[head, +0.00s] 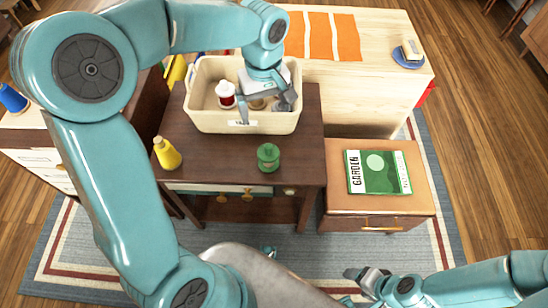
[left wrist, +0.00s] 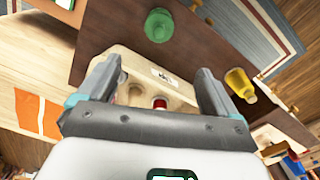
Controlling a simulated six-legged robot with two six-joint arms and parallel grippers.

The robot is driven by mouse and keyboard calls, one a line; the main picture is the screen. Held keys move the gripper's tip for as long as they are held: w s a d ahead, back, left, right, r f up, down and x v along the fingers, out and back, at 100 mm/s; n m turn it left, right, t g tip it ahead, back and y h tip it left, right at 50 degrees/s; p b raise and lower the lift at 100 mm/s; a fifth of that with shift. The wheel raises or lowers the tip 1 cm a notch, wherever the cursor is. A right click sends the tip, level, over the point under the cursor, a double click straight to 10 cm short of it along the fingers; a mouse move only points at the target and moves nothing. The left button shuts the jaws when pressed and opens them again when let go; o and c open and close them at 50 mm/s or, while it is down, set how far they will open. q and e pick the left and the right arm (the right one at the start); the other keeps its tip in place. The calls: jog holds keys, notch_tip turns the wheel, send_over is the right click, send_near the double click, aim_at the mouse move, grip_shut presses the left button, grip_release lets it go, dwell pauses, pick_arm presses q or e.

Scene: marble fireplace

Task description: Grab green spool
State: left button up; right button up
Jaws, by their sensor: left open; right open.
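The green spool (head: 268,157) stands upright on the dark wooden table (head: 215,160), in front of the cream bin (head: 215,122). In the left wrist view the green spool (left wrist: 159,25) is near the top, beyond the fingertips. My left gripper (head: 264,112) is open and over the bin, behind the green spool and apart from it. In the left wrist view its two fingers (left wrist: 155,80) stand wide apart with the bin between and beyond them. My right gripper (head: 362,276) is open and low at the front, away from the table.
A red and white spool (head: 226,94) is in the bin, with other items partly hidden by my gripper. A green garden book (head: 378,172) lies on the lower cabinet at right. The table front between the spools is clear.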

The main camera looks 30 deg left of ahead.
pick_arm(q)
jog(key=b, duration=0.2)
send_near(268, 145)
jog(key=f, duration=0.5)
jog(key=shift+s+a+f, duration=0.1)
jog(key=shift+s+a, duration=0.05)
jog(key=shift+a, duration=0.2)
jog(key=f, duration=0.3)
jog(key=f+b, duration=0.1)
jog(key=f, duration=0.1)
jog(key=shift+d+f, duration=0.3)
jog(key=c, duration=1.5)
jog(key=shift+r, duration=0.15)
